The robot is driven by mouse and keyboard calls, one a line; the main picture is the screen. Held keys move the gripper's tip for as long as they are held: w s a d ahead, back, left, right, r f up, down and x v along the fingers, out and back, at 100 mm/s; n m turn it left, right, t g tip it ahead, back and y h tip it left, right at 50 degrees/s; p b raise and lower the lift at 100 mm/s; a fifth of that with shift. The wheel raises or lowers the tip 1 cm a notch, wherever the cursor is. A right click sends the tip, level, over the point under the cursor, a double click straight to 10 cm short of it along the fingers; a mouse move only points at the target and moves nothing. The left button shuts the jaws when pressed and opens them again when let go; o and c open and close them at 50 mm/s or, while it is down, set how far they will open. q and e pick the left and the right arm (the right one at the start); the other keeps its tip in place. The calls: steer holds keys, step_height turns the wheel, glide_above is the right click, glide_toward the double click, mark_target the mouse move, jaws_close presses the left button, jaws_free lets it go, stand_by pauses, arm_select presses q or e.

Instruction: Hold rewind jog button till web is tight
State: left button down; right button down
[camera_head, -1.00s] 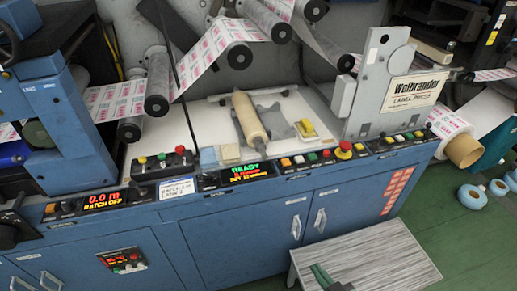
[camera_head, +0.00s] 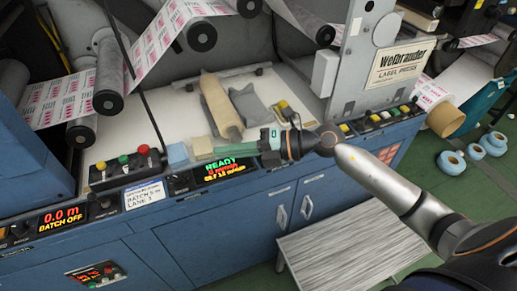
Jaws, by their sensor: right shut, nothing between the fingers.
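The web (camera_head: 160,38), a white strip with pink and red print, runs over grey rollers at the upper left and shows again at the upper right. My right gripper (camera_head: 228,151) reaches in from the right, shut and empty, with green fingers pointing left above the console's front edge, just above the display (camera_head: 220,170) reading READY. The gripper and arm hide part of the button row there. Further right, a row of small coloured buttons (camera_head: 375,118) shows. The labels are too small to read, so I cannot tell which is rewind jog. My left gripper is out of view.
A black box (camera_head: 125,165) with green and red buttons stands on the console's left. A tan roll (camera_head: 220,105) and grey cloth (camera_head: 250,103) lie on the white worktop (camera_head: 160,125). A grey slatted platform (camera_head: 335,245) stands before the blue cabinet (camera_head: 220,230).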

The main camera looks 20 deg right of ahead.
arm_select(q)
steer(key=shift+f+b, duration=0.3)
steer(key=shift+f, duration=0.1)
arm_select(e)
steer(key=w+d+n+h, duration=0.1)
steer(key=w+d+h, duration=0.1)
steer(key=d+h, duration=0.2)
steer(key=w+d+n+h, duration=0.1)
steer(key=w+d+h, duration=0.2)
steer(key=d, duration=0.6)
steer(key=shift+w+r+h, duration=0.2)
steer(key=shift+r+h, duration=0.05)
steer(key=shift+h, duration=0.45)
